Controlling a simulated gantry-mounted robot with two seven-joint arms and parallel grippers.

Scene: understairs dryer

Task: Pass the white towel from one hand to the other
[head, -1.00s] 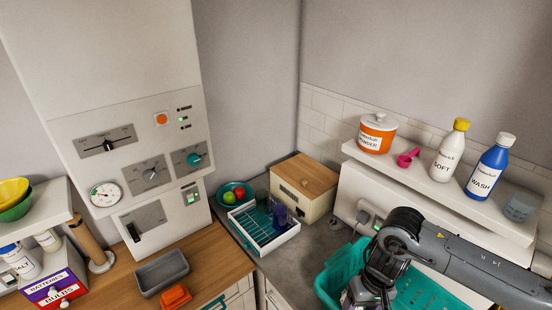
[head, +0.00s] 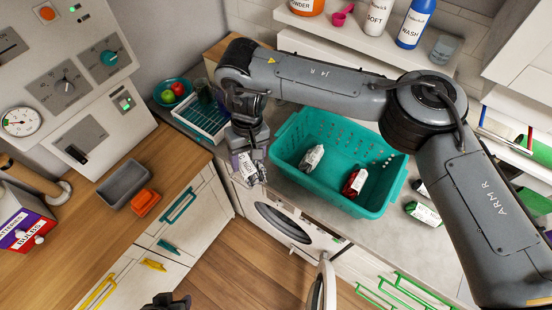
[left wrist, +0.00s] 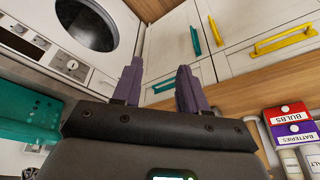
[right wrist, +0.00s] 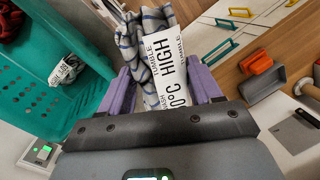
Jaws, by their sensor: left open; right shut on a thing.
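The white towel (right wrist: 150,58), a bundled white cloth with dark blue-grey lines, is between the fingers of my right gripper (right wrist: 160,90), which is shut on it. A printed label (right wrist: 168,70) hangs over its front. In the head view the towel (head: 247,170) hangs below my right gripper (head: 250,155), left of the teal basket. My left gripper (left wrist: 152,85) is open and empty in the left wrist view, pointing towards the cupboard fronts. In the head view only a dark part of it (head: 166,301) shows at the bottom edge, apart from the towel.
The teal basket (head: 377,200) on the worktop holds a pale labelled bundle (head: 312,158) and a red one (head: 354,182). Below, a washer door (head: 322,285) stands open. A grey tray (head: 124,185) and orange box (head: 145,202) sit left. Space above the floor is free.

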